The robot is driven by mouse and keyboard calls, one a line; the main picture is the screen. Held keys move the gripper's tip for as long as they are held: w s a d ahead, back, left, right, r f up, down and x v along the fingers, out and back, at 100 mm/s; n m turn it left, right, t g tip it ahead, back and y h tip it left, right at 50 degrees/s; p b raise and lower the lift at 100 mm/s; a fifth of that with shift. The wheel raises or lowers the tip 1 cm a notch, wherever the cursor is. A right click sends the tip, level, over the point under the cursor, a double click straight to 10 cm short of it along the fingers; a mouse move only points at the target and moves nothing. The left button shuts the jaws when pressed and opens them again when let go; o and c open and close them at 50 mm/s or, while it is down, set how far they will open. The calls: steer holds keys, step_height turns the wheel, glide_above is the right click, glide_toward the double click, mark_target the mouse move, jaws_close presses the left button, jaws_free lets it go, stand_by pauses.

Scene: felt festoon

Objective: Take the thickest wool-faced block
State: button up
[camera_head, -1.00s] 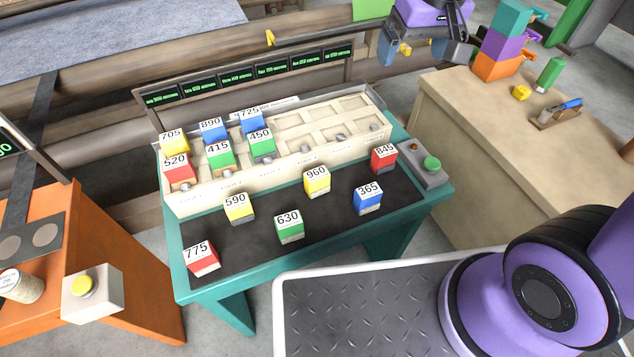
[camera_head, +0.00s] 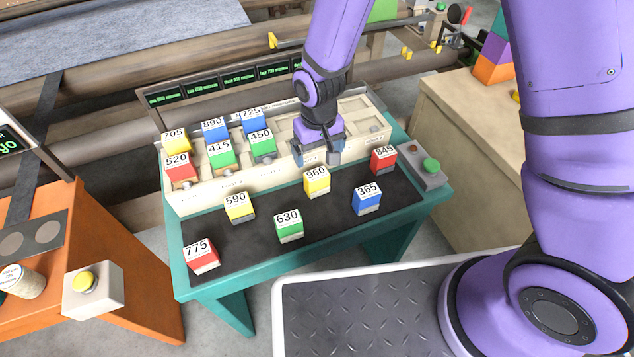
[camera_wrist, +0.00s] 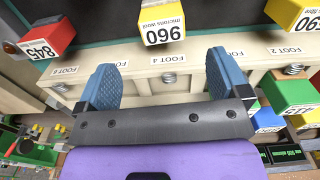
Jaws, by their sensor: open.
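The yellow block labelled 960 (camera_head: 317,181) sits on the black mat just in front of the rack. In the wrist view its label (camera_wrist: 163,28) reads 960 microns, with a smaller word that looks like wool. My gripper (camera_head: 318,158) hangs over the rack's front edge, just behind this block. In the wrist view my gripper's two blue fingers (camera_wrist: 163,78) are apart with nothing between them, and the 960 block lies beyond their tips. The red block 845 (camera_head: 384,159) is to the right. The blue 365 (camera_head: 367,199), green 630 (camera_head: 289,226), yellow 590 (camera_head: 239,207) and red 775 (camera_head: 202,257) blocks also stand on the mat.
The cream rack (camera_head: 235,184) holds several numbered blocks on its left; the slots to the right look empty. A control box with a green button (camera_head: 432,165) stands at the teal table's right end. An orange table (camera_head: 45,215) is left, a beige counter (camera_head: 450,150) right.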

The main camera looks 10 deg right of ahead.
mark_target(317, 174)
steer(key=shift+a+f, duration=0.15)
steer(key=shift+f, duration=5.25)
steer(key=shift+c, duration=0.2)
steer(key=c, duration=1)
